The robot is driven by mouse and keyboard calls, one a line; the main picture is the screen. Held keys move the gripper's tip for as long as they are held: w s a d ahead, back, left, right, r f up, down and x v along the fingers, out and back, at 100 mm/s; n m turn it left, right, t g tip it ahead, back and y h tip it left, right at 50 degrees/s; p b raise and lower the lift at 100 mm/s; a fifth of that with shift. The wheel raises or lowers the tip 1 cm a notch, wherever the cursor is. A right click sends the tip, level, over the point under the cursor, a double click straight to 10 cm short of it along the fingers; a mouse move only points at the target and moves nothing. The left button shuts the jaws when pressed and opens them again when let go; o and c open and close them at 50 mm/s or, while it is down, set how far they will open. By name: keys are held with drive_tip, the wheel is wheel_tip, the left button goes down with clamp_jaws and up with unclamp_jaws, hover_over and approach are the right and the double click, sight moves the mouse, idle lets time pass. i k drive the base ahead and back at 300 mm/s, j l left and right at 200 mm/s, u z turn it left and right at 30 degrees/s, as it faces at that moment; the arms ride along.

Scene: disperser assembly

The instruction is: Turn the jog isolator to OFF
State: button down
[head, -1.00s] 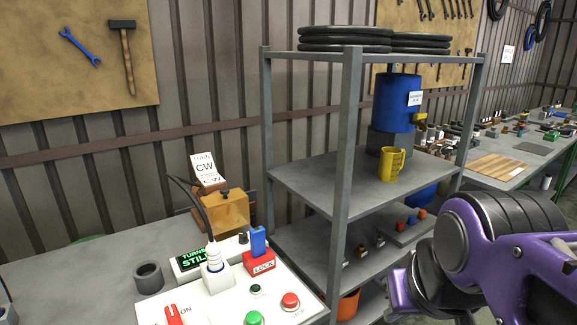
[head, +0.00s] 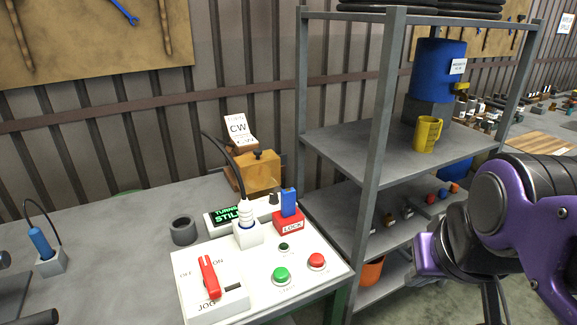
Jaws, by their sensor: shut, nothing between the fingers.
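The jog isolator is a red lever (head: 210,277) on a white box at the front left of the control panel (head: 250,285), in the head view. JOG is printed below it, OFF to its left and ON by its upper right. The lever points away from me, its far end between the two words and closer to ON. Nothing touches it. My purple arm is at the right edge, well apart from the panel. My gripper's fingers cannot be made out in the view.
A green button (head: 281,275), a red button (head: 317,261), a white plug (head: 247,225) with a cable and a red LOCK block (head: 288,223) crowd the panel. A dark ring (head: 184,231) lies behind it. A grey shelf rack (head: 375,150) stands right of the panel.

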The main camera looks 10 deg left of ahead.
sight(210, 280)
drive_tip(key=j+u, duration=0.2)
drive_tip(key=u, duration=0.3)
drive_tip(key=k+j+u, duration=0.1)
drive_tip(key=j+u, duration=0.15)
drive_tip(key=u, duration=0.25)
drive_tip(key=l+u, duration=0.45)
